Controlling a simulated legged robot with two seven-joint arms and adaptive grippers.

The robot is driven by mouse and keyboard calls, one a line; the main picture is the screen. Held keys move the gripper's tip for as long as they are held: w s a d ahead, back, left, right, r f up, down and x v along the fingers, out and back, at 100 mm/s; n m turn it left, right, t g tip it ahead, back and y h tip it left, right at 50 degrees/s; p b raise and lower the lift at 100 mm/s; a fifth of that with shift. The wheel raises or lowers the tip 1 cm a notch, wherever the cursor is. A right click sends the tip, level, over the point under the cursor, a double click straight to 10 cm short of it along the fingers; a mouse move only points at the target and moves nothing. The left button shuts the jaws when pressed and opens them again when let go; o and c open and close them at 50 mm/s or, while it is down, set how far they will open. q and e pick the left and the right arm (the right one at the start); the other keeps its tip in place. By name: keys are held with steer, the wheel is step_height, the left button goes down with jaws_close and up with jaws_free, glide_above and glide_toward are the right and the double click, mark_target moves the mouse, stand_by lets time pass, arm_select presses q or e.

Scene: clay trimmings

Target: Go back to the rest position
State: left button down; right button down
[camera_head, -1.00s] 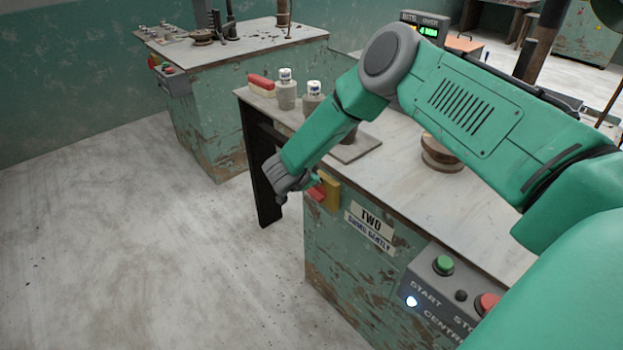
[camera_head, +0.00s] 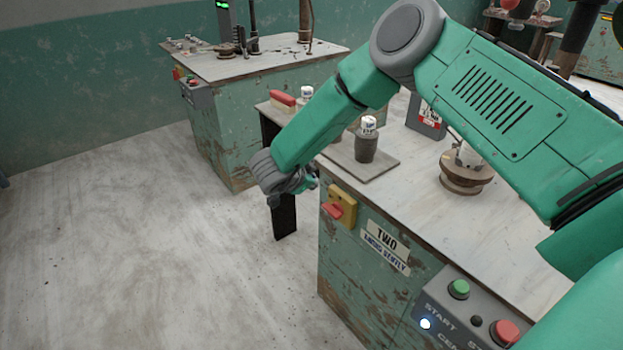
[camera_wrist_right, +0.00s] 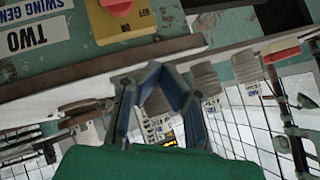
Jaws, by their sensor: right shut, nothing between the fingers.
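My right arm, green with grey joints, comes in from the right in the head view. Its right gripper (camera_head: 297,183) hangs beyond the front left corner of the near bench (camera_head: 405,205), above the floor. In the right wrist view the gripper (camera_wrist_right: 156,72) shows its blue-grey fingers drawn together with nothing between them. It looks apart from the yellow switch box (camera_head: 345,200) with the red handle on the bench front. My left gripper is not in view.
A second bench (camera_head: 285,62) stands behind. The floor (camera_head: 120,240) at left is clear.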

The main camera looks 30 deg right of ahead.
steer(key=shift+a, duration=0.2)
steer(key=s+a+f+n+t+y, duration=0.1)
steer(key=s+a+f+n+y, duration=0.25)
steer(key=s+f+n, duration=0.35)
steer(key=s+a+f+n+t+y, duration=0.1)
steer(key=s+a+f+n+y, duration=0.2)
steer(key=s+a+f+n, duration=0.45)
steer(key=s+d+n+g+y, duration=0.2)
steer(key=s+n+g, duration=0.3)
steer(key=s, duration=2.1)
steer(key=shift+s+r+g+b, duration=0.2)
steer(key=shift+s+g+b, duration=0.1)
steer(key=shift+g, duration=0.4)
steer(key=shift+w+a+n+y, duration=0.1)
steer(key=shift+w+n+y, duration=0.1)
steer(key=shift+n+y, duration=0.05)
